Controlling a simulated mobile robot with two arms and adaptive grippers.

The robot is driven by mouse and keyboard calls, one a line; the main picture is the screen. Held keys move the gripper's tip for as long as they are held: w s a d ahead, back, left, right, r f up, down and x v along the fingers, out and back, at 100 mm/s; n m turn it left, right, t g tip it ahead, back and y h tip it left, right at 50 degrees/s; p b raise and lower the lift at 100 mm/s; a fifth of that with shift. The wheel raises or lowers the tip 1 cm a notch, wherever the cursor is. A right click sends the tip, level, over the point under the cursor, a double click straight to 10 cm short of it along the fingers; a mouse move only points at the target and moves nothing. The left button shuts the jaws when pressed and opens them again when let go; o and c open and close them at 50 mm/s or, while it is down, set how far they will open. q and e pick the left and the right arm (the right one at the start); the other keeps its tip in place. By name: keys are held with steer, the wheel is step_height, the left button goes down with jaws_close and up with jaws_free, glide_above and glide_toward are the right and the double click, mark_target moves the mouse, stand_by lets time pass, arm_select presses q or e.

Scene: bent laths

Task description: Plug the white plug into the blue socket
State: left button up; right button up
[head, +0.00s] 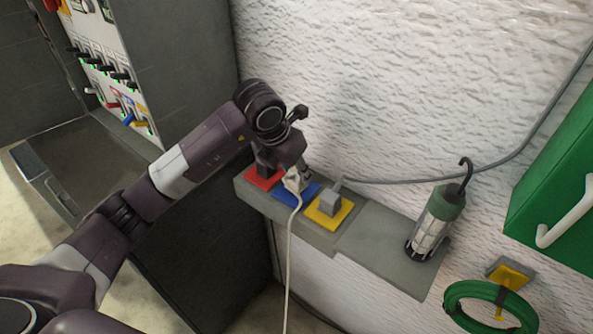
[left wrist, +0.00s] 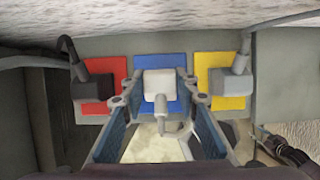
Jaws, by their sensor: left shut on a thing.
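The white plug (head: 295,182) is held in my left gripper (head: 301,174), right at the blue socket (head: 309,190). Its white cable hangs down in the head view. In the left wrist view the plug (left wrist: 160,84) sits between the fingers of my left gripper (left wrist: 161,99), in front of the blue plate (left wrist: 160,62) and near its middle. The plug hides the socket's opening, so I cannot tell how far in it is.
A work lamp (head: 436,220) stands on the ledge (head: 382,259). A green cabinet (head: 558,180) and green coil (head: 452,296) are at right.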

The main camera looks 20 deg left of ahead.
arm_select(q)
steer(key=shift+f+b, duration=0.45)
steer(key=shift+f, duration=0.05)
steer(key=o, duration=1.2)
steer(key=shift+c, duration=0.2)
steer(key=v, duration=1.2)
